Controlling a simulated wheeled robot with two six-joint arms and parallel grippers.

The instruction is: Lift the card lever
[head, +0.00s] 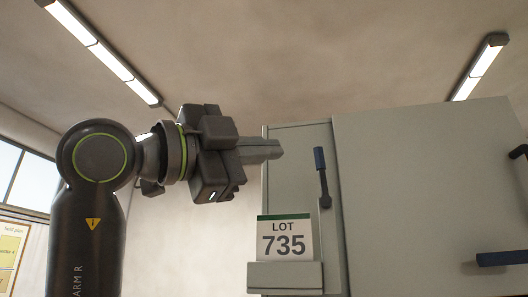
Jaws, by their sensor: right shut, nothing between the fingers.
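A white card (284,240) reading "LOT 735" with a green top edge stands in a grey holder (285,278), below and left of the lever. My right gripper (279,149) is shut and empty. My left gripper is out of view.
A large grey cabinet face (420,180) adjoins the panel on the right. A dark blue bar handle (502,258) and a dark curved handle (518,152) stick out near the right edge. A notice board (12,250) hangs at the far left.

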